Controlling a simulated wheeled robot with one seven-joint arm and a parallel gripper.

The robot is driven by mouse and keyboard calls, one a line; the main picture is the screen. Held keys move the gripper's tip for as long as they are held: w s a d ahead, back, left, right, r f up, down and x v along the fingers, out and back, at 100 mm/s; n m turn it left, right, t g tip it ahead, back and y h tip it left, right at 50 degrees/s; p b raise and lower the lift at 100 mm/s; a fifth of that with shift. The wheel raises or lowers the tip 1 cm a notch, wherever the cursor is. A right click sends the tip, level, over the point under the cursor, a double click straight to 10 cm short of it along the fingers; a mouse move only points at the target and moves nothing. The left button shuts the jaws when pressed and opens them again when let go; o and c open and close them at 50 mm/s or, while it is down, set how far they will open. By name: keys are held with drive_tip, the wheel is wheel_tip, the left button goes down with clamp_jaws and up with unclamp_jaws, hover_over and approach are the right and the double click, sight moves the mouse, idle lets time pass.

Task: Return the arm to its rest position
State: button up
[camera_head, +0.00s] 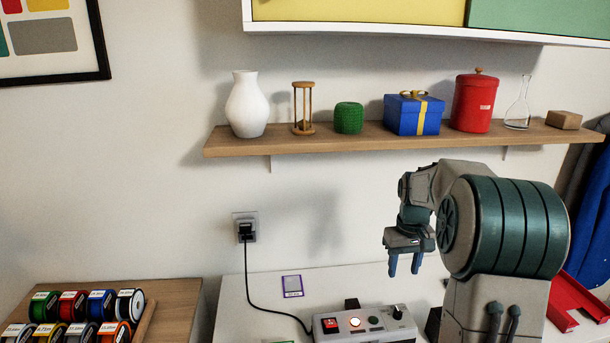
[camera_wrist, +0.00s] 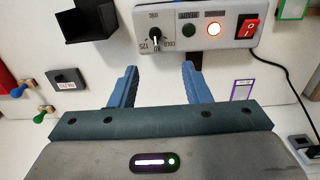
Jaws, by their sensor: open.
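My gripper (camera_head: 404,264) hangs over the white table, below the shelf, with its two blue fingers pointing down. In the wrist view my gripper (camera_wrist: 160,82) shows its fingers spread apart with nothing between them. My arm is bent, with the large teal-banded joint at the right of the head view. A control box (camera_head: 364,323) with a red switch, a lit button and a knob sits on the table below and left of the gripper. The same control box (camera_wrist: 197,37) lies past the fingertips in the wrist view.
A wooden shelf (camera_head: 390,143) holds a vase, hourglass, green object, blue gift box, red canister, flask and small box. Filament spools (camera_head: 72,303) stand at lower left. A red tray (camera_head: 577,303) is at right. A black holder (camera_wrist: 88,22) and a power plug (camera_head: 246,230) also show.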

drive_tip(key=s+a+r+t, duration=0.1)
drive_tip(key=s+a+r, duration=0.5)
drive_tip(key=s+a, duration=0.45)
drive_tip(key=s+a+f+t, duration=0.1)
drive_tip(key=s+a, duration=0.1)
drive_tip(key=s, duration=0.5)
drive_tip(key=s+a+f+t, duration=0.1)
drive_tip(key=s+a, duration=0.1)
drive_tip(key=s, duration=0.6)
drive_tip(key=shift+s+f, duration=0.25)
